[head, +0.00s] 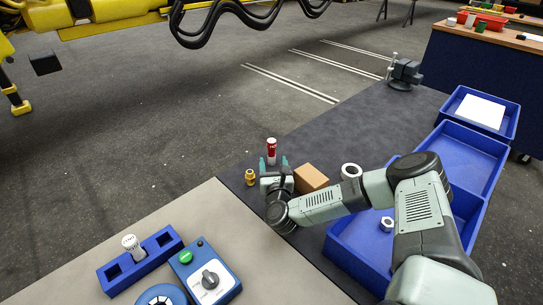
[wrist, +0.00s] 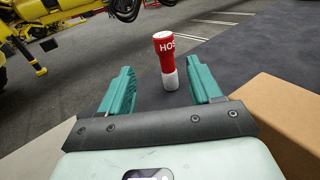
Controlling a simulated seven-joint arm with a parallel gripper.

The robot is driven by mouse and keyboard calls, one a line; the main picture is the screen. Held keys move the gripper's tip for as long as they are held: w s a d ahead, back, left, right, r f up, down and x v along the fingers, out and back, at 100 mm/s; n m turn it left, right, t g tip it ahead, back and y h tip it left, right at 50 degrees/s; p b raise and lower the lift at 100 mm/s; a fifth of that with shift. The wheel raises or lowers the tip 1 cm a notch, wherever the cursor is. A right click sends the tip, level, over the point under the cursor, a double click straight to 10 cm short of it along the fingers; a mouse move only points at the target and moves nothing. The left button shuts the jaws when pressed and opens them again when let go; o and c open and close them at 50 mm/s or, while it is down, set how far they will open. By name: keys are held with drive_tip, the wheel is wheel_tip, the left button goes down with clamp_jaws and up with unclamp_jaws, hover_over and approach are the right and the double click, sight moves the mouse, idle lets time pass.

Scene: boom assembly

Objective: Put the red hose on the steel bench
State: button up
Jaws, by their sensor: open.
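The red hose (head: 271,152) is a small upright cylinder, red with white ends, on the dark bench top. In the wrist view the red hose (wrist: 167,62) shows the letters "HOS" and stands just beyond the fingertips, roughly between them. My gripper (head: 273,162) is open and empty, its green fingers pointing at the hose; in the wrist view the gripper (wrist: 160,82) has a clear gap between its fingers. The pale grey top at lower left, which looks like the steel bench (head: 265,275), lies nearer the camera than the hose.
A brass fitting (head: 250,177) stands left of my gripper, and a cardboard box (head: 311,178) close on its right. Blue trays (head: 462,160) line the right. A blue holder (head: 112,281) and control box (head: 226,283) occupy the pale top.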

sight(272, 148)
drive_tip(key=shift+w+a+f, duration=0.15)
drive_tip(key=shift+w, duration=0.1)
drive_tip(key=w, duration=0.5)
drive_tip(key=shift+w+a, duration=0.1)
drive_tip(key=shift+a, duration=0.2)
drive_tip(key=shift+w+f, duration=0.15)
drive_tip(key=shift+w, duration=2.45)
drive_tip(key=c, duration=1.1)
clamp_jaws()
